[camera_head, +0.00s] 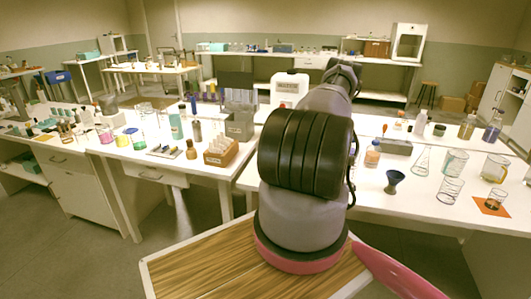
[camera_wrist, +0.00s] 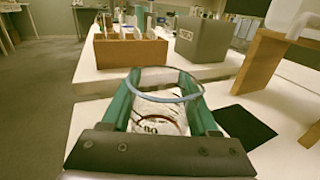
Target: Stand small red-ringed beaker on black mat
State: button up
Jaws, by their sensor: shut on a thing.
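In the wrist view my gripper (camera_wrist: 160,84) is shut on a clear glass beaker (camera_wrist: 160,122), one green finger on each side of it. Its round rim faces the camera, and a thin reddish line shows lower in the glass. The black mat (camera_wrist: 246,128) lies flat on the white table to the right of the beaker, apart from it in the picture. The beaker's base is partly hidden by the gripper body, so I cannot tell whether it touches the table. In the head view my arm hides the gripper, beaker and mat.
Beyond the beaker stand a wooden compartment box (camera_wrist: 130,50) and a grey box (camera_wrist: 203,38). A wooden stand (camera_wrist: 262,65) is at the right. The head view shows a dark funnel (camera_head: 393,180) and glassware on the right bench, including a beaker on an orange mat (camera_head: 480,206).

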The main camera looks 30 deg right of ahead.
jog(key=w+d, duration=0.3)
jog(key=d, duration=0.1)
jog(key=w+d, duration=0.8)
jog(key=shift+w+d, duration=0.1)
jog(key=shift+d, duration=0.3)
notch_tip(320, 180, down, 4)
jog(key=shift+r, duration=0.25)
